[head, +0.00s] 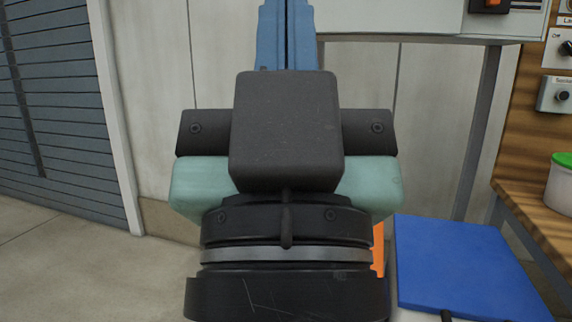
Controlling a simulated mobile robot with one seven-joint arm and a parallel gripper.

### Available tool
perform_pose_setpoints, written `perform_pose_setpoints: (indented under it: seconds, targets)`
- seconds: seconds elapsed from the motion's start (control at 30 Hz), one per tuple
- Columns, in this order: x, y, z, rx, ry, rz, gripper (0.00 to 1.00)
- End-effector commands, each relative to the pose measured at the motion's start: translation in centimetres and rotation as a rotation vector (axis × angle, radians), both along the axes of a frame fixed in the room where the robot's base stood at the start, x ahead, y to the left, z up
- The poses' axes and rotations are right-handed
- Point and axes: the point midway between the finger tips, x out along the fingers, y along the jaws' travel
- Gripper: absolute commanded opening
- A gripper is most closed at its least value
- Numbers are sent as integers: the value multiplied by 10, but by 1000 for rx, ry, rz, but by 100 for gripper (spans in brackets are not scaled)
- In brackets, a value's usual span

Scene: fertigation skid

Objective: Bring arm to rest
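My gripper (287,35) extends away from me up the middle of the head view. Its two blue fingers lie side by side, with only a narrow dark line between them, and look shut. I see nothing held between them. The finger tips reach the top edge of the picture, so their ends are not clear. The finger bases are hidden behind a dark box on the hand. The teal hand body and black wrist rings sit below, nearer to me.
A blue panel or lid (462,265) lies close at the lower right. A wooden bench (520,190) stands at the right, with a green-lidded white tub (562,182) on it. A grey post (475,135) stands behind. The floor (70,260) at left is clear, before a slatted shutter (55,110).

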Motion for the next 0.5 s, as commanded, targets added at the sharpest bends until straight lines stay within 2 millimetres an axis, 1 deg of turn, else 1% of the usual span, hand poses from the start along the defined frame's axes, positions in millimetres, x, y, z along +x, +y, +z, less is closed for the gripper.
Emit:
perform_pose_setpoints:
  seconds: [0.03,0.47,0.5]
  targets:
    - [0,0,32,1,0,1,0]
    - [1,0,163,1,1,1,0]
    - [1,0,175,2,1,2,0]
